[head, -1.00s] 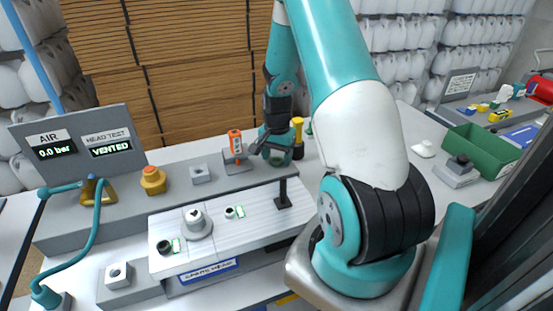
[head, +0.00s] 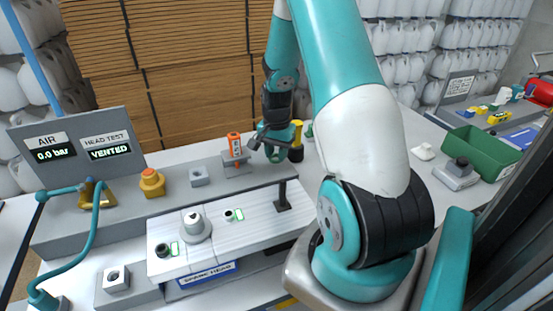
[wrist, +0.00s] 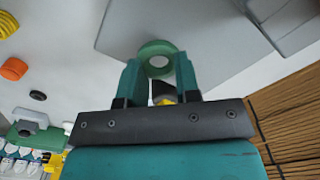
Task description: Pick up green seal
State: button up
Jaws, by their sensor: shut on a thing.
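The green seal (wrist: 150,47) is a ring with a pale centre in the wrist view. It sits at the tips of my gripper (wrist: 157,70), held between the two teal fingers. My gripper is shut on it. In the head view my gripper (head: 270,150) is over the back of the bench, right of the orange device in its grey holder (head: 235,160). The seal is too small and covered to make out clearly there.
A yellow-and-black post (head: 297,142) stands close right of my gripper. A green bin (head: 490,150) is at the right.

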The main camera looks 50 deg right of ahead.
notch_tip(320, 180, up, 18)
jog(key=b, duration=0.2)
jog(key=shift+o, duration=0.3)
jog(key=shift+f, duration=0.1)
grip_shut()
